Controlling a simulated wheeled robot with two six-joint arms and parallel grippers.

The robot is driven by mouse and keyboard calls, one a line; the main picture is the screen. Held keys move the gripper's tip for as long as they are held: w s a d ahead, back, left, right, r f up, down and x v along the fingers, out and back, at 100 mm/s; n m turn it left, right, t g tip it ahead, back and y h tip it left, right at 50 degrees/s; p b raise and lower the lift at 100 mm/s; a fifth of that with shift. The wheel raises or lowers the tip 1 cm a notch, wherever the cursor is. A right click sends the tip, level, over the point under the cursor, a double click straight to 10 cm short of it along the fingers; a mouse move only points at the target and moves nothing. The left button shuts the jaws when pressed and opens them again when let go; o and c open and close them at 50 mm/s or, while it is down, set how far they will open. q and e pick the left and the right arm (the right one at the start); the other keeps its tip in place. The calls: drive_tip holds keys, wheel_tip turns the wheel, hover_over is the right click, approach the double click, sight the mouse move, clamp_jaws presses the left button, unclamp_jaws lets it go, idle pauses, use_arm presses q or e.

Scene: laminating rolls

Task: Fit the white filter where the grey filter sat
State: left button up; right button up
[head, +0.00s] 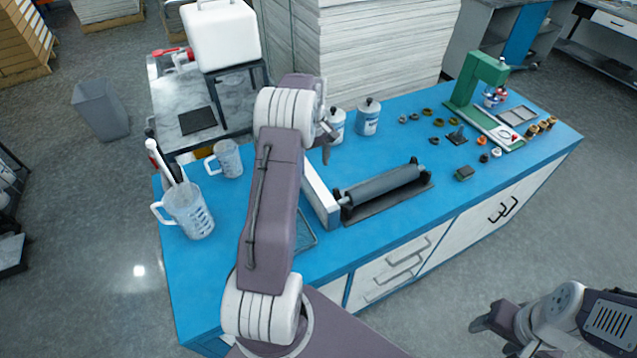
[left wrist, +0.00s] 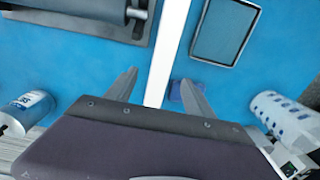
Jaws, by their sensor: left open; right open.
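No part is clearly recognisable as a grey or white filter. A white upright panel (head: 320,196) stands on the blue bench at the left end of a grey roll (head: 384,186), which lies in a dark holder. In the left wrist view the white panel (left wrist: 170,50) is a narrow strip running toward the space between my fingers. My left gripper (left wrist: 160,92) is open, apparently above the bench and empty; in the head view my own arm partly hides it (head: 326,145). My right gripper (head: 492,335) is open and empty, over the floor in front of the bench.
A grey-framed tray (left wrist: 226,30) lies beside the panel, partly behind my arm in the head view. Jugs (head: 188,212) stand at left, white-and-blue canisters (head: 368,117) behind. A green press (head: 478,85) and several small parts occupy the right end.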

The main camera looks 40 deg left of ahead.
sight(313, 178)
use_arm(q)
drive_tip(key=shift+s+f, duration=0.35)
drive_tip(key=shift+s, duration=0.45)
drive_tip(key=shift+s+f, duration=0.15)
drive_tip(key=shift+f, duration=0.2)
drive_tip(key=shift+w+a+f+p, duration=0.1)
drive_tip(key=shift+w+f+p, duration=0.25)
drive_tip(key=shift+w+f, duration=0.6)
wheel_tip(313, 178, down, 4)
drive_tip(key=shift+r+p, duration=0.1)
drive_tip(key=shift+p, duration=0.55)
drive_tip(key=shift+s, duration=0.25)
drive_tip(key=shift+w+f, duration=0.15)
drive_tip(key=shift+f, duration=0.05)
drive_tip(key=shift+w, duration=0.15)
drive_tip(key=c, duration=0.5)
drive_tip(key=shift+f, duration=0.1)
drive_tip(key=c, duration=0.5)
clamp_jaws()
use_arm(e)
wheel_tip(313, 178, up, 2)
drive_tip(key=shift+s+r, duration=0.15)
